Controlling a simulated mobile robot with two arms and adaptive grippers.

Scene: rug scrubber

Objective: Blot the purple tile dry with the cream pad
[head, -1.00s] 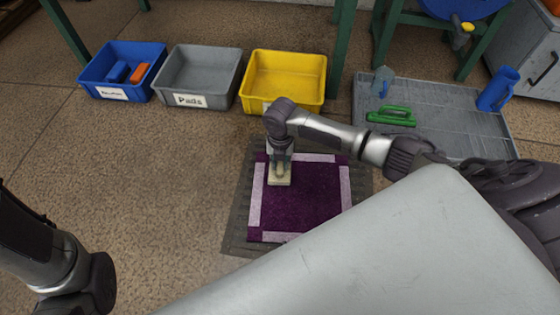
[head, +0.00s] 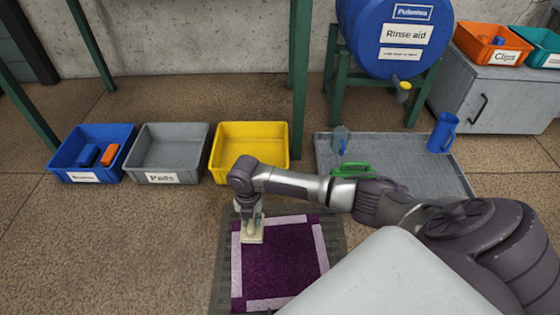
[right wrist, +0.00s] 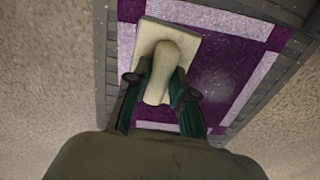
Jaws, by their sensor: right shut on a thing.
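The purple tile (head: 285,262) with pale lilac strips near its edges lies on a grey slatted mat (head: 220,275) on the floor; it also shows in the right wrist view (right wrist: 225,68). My right gripper (head: 250,217) is over the tile's upper left corner. It is shut on the knob of the cream pad (head: 252,237), which also shows in the right wrist view (right wrist: 190,42). The pad lies flat at the tile, over or beside the corner strips; I cannot tell whether it presses on it. My left gripper is out of view.
Blue (head: 62,160), grey "Pads" (head: 140,158) and yellow (head: 222,160) bins stand behind the mat. The blue bin holds blue and orange blocks. A grey tray (head: 410,165) holds a green-handled tool (head: 352,171) and a blue jug (head: 443,132). A blue "Rinse aid" barrel (head: 365,45) stands behind. Floor at left is clear.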

